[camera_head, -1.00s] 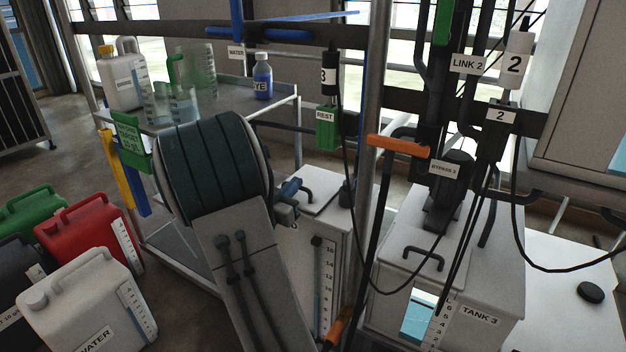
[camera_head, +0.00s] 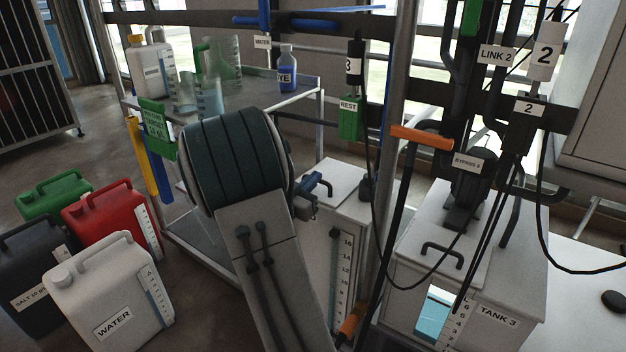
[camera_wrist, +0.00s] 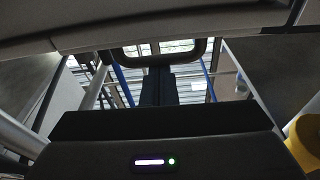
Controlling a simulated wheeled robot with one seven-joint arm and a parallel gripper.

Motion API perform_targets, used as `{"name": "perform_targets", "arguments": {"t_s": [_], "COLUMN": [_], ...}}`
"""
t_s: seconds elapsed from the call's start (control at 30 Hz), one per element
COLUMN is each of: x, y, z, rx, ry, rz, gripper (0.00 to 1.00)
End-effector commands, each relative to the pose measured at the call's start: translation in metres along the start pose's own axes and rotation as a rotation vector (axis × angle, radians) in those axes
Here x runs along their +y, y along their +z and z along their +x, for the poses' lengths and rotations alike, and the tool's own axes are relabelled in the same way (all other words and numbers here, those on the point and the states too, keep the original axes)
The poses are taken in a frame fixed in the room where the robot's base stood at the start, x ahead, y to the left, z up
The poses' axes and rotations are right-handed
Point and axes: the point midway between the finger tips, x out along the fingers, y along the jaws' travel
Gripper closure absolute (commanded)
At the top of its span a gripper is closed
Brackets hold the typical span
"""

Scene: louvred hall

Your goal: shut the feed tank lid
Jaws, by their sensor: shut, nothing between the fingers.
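A white tank (camera_head: 345,262) with a level scale stands just right of my arm in the head view. Its top (camera_head: 342,176) carries a dark loop handle (camera_head: 319,181); my arm hides part of it, and I cannot read a feed label. I cannot tell how far its lid is open. My gripper (camera_wrist: 158,88) shows in the wrist view as two dark fingers side by side, shut and empty. A dark loop handle (camera_wrist: 160,52) under a grey panel (camera_wrist: 130,28) lies just beyond the fingertips. I cannot tell whether they touch.
Tank 3 (camera_head: 505,300) stands to the right, with hanging cables and an orange-topped lever (camera_head: 421,138) before it. Several jerrycans, one labelled water (camera_head: 110,300), stand on the floor at left. A metal trolley (camera_head: 300,92) with bottles and jugs stands behind my arm.

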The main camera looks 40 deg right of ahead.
Motion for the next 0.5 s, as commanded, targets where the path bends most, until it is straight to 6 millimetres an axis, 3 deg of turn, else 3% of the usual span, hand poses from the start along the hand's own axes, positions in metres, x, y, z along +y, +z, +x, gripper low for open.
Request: {"name": "perform_targets", "arguments": {"t_s": [0.03, 0.07, 0.3, 0.5], "x": [0.002, 0.001, 0.002, 0.004], "y": [0.012, 0.008, -0.044, -0.007], "z": [-0.007, -0.006, -0.001, -0.037], "rx": [-0.039, -0.037, -0.003, 0.0], "ry": [-0.007, -0.006, 0.003, 0.004], "rz": [-0.021, -0.02, 0.0, -0.008], "gripper": [1.0, 1.0, 1.0, 1.0]}}
